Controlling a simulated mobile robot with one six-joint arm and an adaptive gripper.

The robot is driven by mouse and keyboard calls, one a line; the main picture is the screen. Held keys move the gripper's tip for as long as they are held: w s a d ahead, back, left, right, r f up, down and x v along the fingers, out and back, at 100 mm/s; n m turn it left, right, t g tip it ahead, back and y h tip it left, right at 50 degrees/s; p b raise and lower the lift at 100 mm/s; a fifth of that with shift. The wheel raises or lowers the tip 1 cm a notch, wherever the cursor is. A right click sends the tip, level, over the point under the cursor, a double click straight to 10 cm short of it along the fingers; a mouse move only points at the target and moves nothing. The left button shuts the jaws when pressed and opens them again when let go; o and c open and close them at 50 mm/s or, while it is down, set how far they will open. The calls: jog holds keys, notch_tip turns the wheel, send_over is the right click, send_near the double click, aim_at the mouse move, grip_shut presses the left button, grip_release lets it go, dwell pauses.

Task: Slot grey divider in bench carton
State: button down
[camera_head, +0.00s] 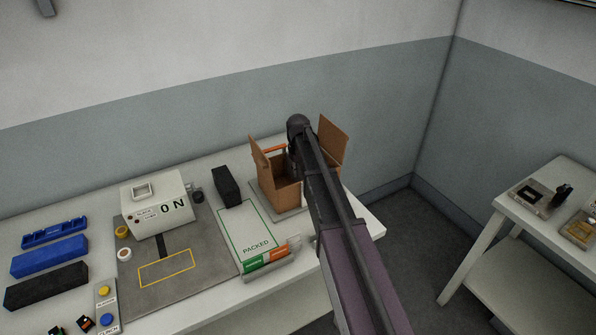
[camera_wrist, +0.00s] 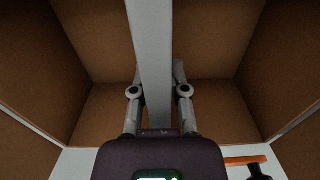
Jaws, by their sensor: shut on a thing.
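The brown bench carton (camera_head: 275,193) stands open on the right part of the bench, with flaps raised at its left and right. In the wrist view, its brown walls (camera_wrist: 62,75) surround the view. The grey divider (camera_wrist: 152,45) is a pale strip running from the top edge of the wrist view down between my fingers. My gripper (camera_wrist: 158,80) is shut on the divider, over or inside the carton. The divider's far end and its depth in the carton cannot be told. In the head view my arm hides the gripper and divider.
An orange-handled item (camera_head: 272,149) lies by the carton; its orange part also shows in the wrist view (camera_wrist: 245,160). Left of the carton are a PACKED board (camera_head: 250,228), a black block (camera_head: 226,186) and a white ON box (camera_head: 157,203). A side table (camera_head: 520,215) stands right.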

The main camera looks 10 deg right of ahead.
jog(key=shift+f+b, duration=0.85)
jog(key=shift+f, duration=0.05)
dwell(0.3)
jog(key=c, duration=0.6)
grip_release()
jog(key=shift+o, duration=0.2)
jog(key=shift+r, duration=0.1)
notch_tip(320, 180, up, 11)
jog(key=p, duration=1.1)
jog(key=shift+r, duration=0.15)
jog(key=shift+p, duration=0.3)
jog(key=s+f+m+b, duration=0.2)
jog(key=s+m, duration=0.1)
jog(key=s, duration=2.6)
jog(key=shift+f+m, duration=0.15)
jog(key=shift+m, duration=0.15)
